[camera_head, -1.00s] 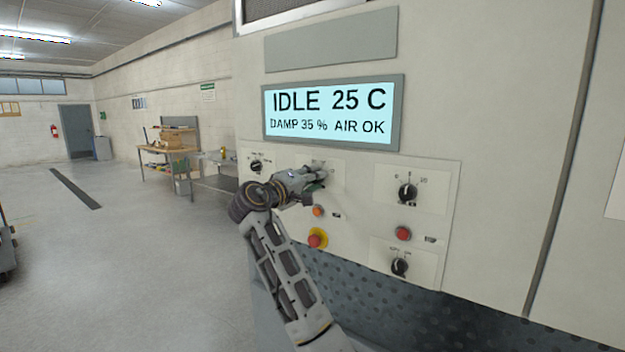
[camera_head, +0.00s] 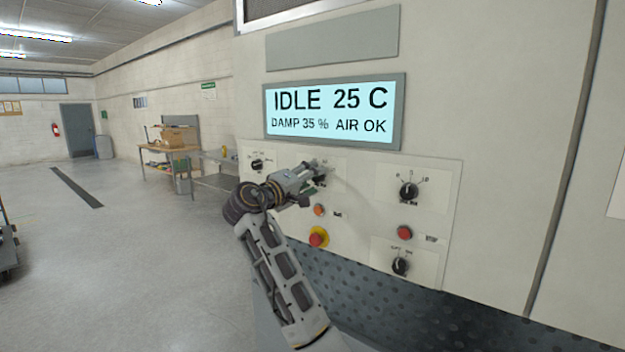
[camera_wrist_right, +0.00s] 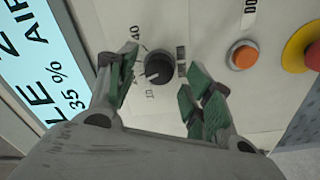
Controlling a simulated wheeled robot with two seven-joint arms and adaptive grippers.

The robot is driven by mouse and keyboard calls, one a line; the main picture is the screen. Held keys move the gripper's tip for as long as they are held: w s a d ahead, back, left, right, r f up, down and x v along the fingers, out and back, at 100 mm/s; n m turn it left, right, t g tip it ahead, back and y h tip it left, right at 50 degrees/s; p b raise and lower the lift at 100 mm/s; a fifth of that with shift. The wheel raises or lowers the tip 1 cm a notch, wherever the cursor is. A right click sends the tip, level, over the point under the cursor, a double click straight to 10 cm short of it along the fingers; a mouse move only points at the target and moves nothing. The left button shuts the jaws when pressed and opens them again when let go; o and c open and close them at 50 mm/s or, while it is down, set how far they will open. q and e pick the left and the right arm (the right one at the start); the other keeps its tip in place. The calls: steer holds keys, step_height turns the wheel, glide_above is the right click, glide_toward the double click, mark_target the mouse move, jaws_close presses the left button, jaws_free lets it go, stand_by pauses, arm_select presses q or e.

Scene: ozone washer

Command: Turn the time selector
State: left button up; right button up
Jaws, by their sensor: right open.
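A black round knob (camera_wrist_right: 158,69) sits on a white panel in the right wrist view, with the numbers 10 and 40 printed beside it. Its pale pointer mark faces toward the 10. In the head view this knob (camera_head: 321,181) is partly hidden by my fingers. My right gripper (camera_head: 318,170) is open and empty in front of the panel. In the wrist view its green-padded fingers lie on either side of the knob, apparently without touching it. The knob's name label is too small to read. My left gripper is not in view.
Other black knobs sit at the upper left (camera_head: 257,166), upper right (camera_head: 409,191) and lower right (camera_head: 400,266). Below the gripper are an orange button (camera_head: 319,210) and a red stop button (camera_head: 318,237). Another red button (camera_head: 405,233) is to the right. The display (camera_head: 333,113) reads IDLE.

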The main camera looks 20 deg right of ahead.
steer(key=v, duration=1)
steer(key=shift+s+a, duration=0.2)
steer(key=shift+a, duration=0.1)
